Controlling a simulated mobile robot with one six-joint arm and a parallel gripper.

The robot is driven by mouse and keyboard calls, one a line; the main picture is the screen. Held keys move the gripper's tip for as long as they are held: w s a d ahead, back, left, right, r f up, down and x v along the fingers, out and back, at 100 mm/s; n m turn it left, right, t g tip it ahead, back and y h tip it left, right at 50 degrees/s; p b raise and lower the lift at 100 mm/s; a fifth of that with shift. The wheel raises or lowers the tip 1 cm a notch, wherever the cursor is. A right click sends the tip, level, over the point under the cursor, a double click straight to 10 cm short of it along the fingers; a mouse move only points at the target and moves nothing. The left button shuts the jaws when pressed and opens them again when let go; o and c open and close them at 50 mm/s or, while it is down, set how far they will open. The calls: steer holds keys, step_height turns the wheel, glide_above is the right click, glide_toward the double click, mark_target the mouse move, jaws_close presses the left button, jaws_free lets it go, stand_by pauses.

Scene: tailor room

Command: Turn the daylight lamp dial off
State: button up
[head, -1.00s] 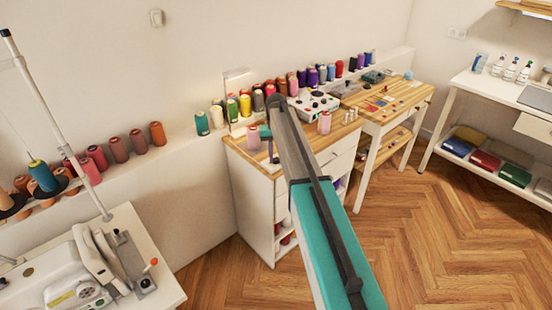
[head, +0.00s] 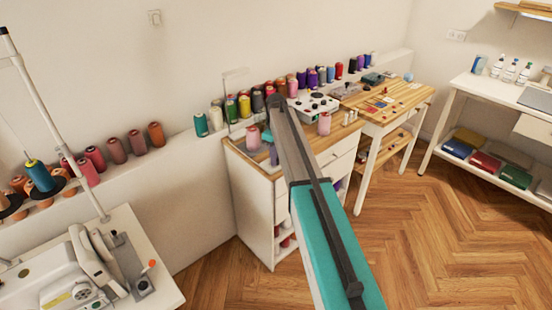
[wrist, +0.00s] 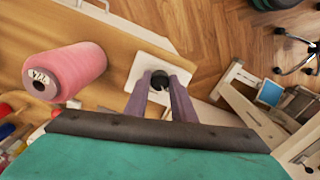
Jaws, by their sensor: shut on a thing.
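In the wrist view a small dark round dial (wrist: 160,80) sits on a white base plate (wrist: 141,70) on the wooden top. My gripper (wrist: 161,92) is over it, with its two purple-grey fingers closed on the dial's sides. In the head view an upright rectangular panel (head: 238,88), which looks like the daylight lamp, stands at the back of the wooden-topped cabinet (head: 262,166). It looks unlit, showing as a pale outline against the wall. My arm hides the dial in the head view.
A large pink thread spool (wrist: 65,70) stands close to the left of my gripper in the wrist view. Several coloured spools line the wall ledge. A white box with knobs (head: 313,105) stands farther back on the cabinet. The floor (head: 430,240) at right is clear.

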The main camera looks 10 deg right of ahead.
steer(key=shift+n, duration=0.6)
steer(key=o, duration=1.1)
steer(key=shift+c, duration=0.2)
steer(key=shift+r, duration=0.2)
step_height(320, 180, up, 14)
steer(key=b, duration=0.3)
steer(key=shift+f, duration=0.25)
